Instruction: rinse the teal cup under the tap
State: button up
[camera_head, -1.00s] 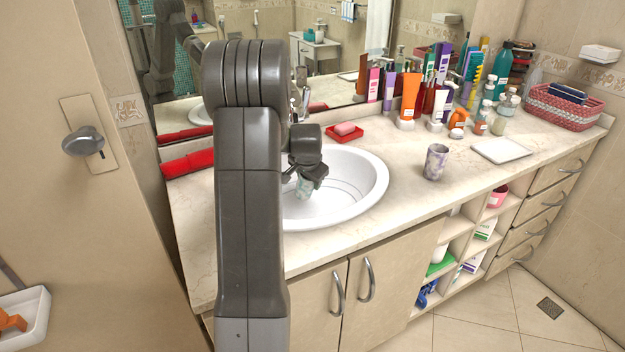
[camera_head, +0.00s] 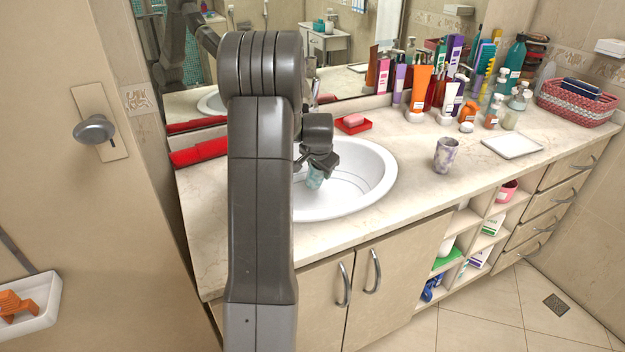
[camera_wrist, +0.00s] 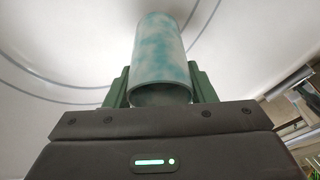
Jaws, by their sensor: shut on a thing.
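The teal cup (camera_head: 314,178) is mottled teal and white. It is over the white sink basin (camera_head: 372,183) in the head view, tilted. My gripper (camera_head: 315,164) is shut on it. In the wrist view the teal cup (camera_wrist: 162,58) stands between the two green fingers of my gripper (camera_wrist: 160,88), with the white basin (camera_wrist: 60,70) behind it. The tap is mostly hidden behind my arm; a small upright metal part (camera_head: 314,92) shows near the back of the sink. I cannot tell whether water runs.
A red soap dish (camera_head: 353,126) with pink soap sits behind the sink. A purple-marbled cup (camera_head: 446,155) and a white tray (camera_head: 512,146) stand to the right. Several bottles crowd the back of the counter. A folded red towel (camera_head: 199,154) lies left of the sink.

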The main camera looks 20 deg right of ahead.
jog(key=shift+s+a, duration=0.1)
jog(key=shift+a, duration=0.05)
jog(key=shift+s+a+b, duration=0.25)
jog(key=shift+a+b, duration=0.1)
jog(key=shift+a, duration=0.05)
jog(key=shift+w+d, duration=0.1)
jog(key=shift+d, duration=0.1)
jog(key=shift+w+d, duration=0.25)
jog(key=shift+d, duration=0.1)
dwell(0.3)
jog(key=s+d+r+p, duration=0.1)
jog(key=s+d+r, duration=0.1)
jog(key=s, duration=0.4)
jog(key=shift+r+p, duration=0.3)
jog(key=shift+r, duration=0.2)
